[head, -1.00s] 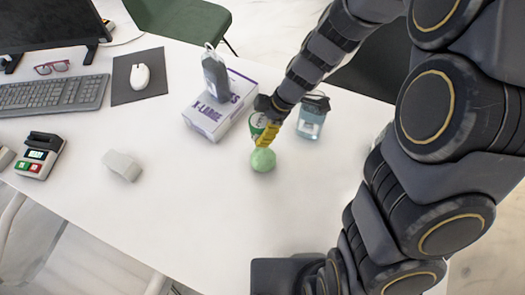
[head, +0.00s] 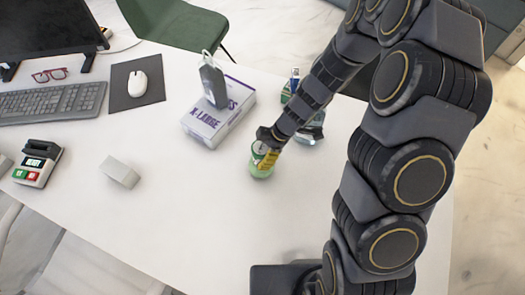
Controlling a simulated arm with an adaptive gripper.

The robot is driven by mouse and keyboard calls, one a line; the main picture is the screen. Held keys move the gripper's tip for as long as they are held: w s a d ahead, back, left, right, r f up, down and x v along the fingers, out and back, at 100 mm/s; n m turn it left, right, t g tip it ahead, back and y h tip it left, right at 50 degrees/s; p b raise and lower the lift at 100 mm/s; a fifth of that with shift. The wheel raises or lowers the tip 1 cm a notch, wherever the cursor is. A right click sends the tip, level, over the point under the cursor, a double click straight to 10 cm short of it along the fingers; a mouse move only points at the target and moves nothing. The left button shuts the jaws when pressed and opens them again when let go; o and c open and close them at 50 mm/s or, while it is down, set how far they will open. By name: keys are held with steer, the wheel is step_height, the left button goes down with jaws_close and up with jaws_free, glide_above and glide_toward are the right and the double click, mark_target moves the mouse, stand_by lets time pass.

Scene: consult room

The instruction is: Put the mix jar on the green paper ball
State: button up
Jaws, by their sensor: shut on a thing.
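My gripper (head: 268,160), with yellow fingers, points down and is shut on a small green-and-white jar (head: 257,152), which I take as the mix jar. The fingers cover its right side. The jar is upright or nearly so, near the middle of the white table. Pale green shows at its lower part, where the green paper ball (head: 261,175) was seen; the jar hides most of the ball. I cannot tell whether the jar rests on the ball or is just above it.
A white-and-purple box (head: 218,115) with a dark tagged item (head: 213,84) on it stands behind left. A clear blue container (head: 312,131) and a bottle (head: 289,88) are behind my arm. A white block (head: 121,172) lies left. The front table is clear.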

steer(key=shift+f, duration=0.1)
steer(key=o, duration=1.1)
steer(key=v, duration=1.2)
steer(key=shift+s+d+r+m+g+h, duration=0.25)
steer(key=shift+s+d+r+m+h, duration=0.55)
steer(key=shift+s+r+m, duration=1.85)
steer(key=shift+s+d+r+m+g+h, duration=0.2)
steer(key=shift+s+d+r+m+h, duration=0.9)
steer(key=shift+s+m, duration=2.75)
steer(key=shift+s+d+r+m+g+h, duration=0.25)
steer(key=shift+s+d+r+m+h, duration=0.2)
steer(key=shift+s+r+m, duration=2.35)
steer(key=shift+s+f, duration=0.5)
steer(key=shift+s, duration=0.15)
